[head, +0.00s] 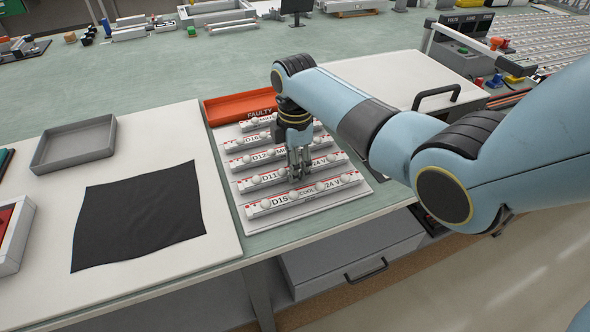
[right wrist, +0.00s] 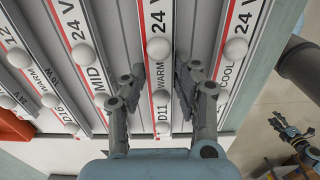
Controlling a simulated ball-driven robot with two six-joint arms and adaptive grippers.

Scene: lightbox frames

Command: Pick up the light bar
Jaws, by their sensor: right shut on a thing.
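Several white light bars with round lamps lie in rows on a pale board (head: 366,186). The D11 WARM 24 V bar (head: 270,178) is the second from the front, and it also shows in the right wrist view (right wrist: 159,72). My right gripper (head: 299,172) points down and is shut on the D11 bar near its middle, one finger on each side. In the right wrist view its fingers (right wrist: 160,88) flank the bar. I cannot tell any lift. The D15 COOL 24 V bar (head: 310,193) lies in front, close beside. A jointed gripper, apparently my left one (right wrist: 290,128), shows small over the floor.
An orange FAULTY tray (head: 228,109) stands behind the bars. A black cloth (head: 138,218) and an empty grey tray (head: 75,143) lie on a white panel at left. A white box with a black handle (head: 437,96) stands right of the bars, beneath my right arm.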

